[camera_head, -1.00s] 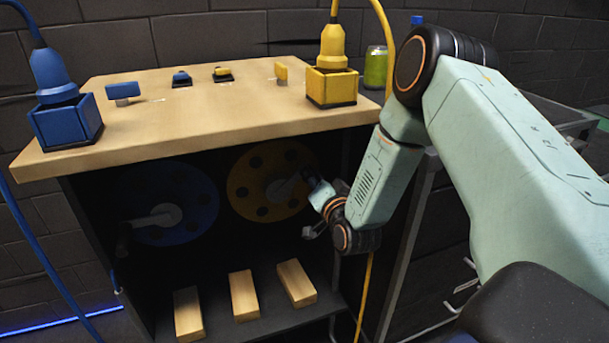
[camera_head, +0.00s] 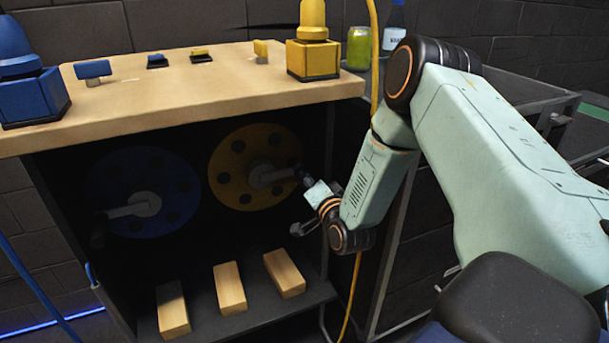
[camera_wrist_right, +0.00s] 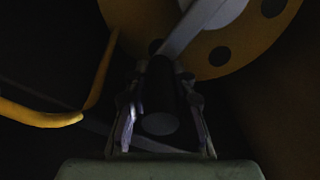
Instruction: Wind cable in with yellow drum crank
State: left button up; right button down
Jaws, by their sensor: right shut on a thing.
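The yellow drum (camera_head: 238,170) stands upright under the wooden bench top, with round holes in its disc. Its grey crank arm (camera_head: 275,175) points right from the hub. My right gripper (camera_head: 302,178) is at the crank's outer end. In the right wrist view, the yellow drum (camera_wrist_right: 225,55) fills the top, and my right gripper (camera_wrist_right: 163,120) is shut on the dark crank handle (camera_wrist_right: 160,98), with a finger on each side. The yellow cable (camera_head: 352,300) hangs at the bench's right side; a yellow cable (camera_wrist_right: 45,118) also shows in the right wrist view. My left gripper is out of view.
A blue drum (camera_head: 150,185) with its own crank is to the left. Several wooden blocks, one of them here (camera_head: 229,288), lie on the lower shelf. A yellow plug box (camera_head: 312,60) and a blue one (camera_head: 30,98) stand on top. A green can (camera_head: 358,48) is behind.

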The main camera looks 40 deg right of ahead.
jog(key=shift+s+a+f, duration=0.15)
jog(key=shift+a+f, duration=0.05)
jog(key=shift+f, duration=0.2)
jog(key=c, duration=1.5)
grip_release()
jog(key=o, duration=0.4)
jog(key=shift+r, duration=0.1)
jog(key=shift+d, duration=0.1)
jog(key=shift+r, duration=0.15)
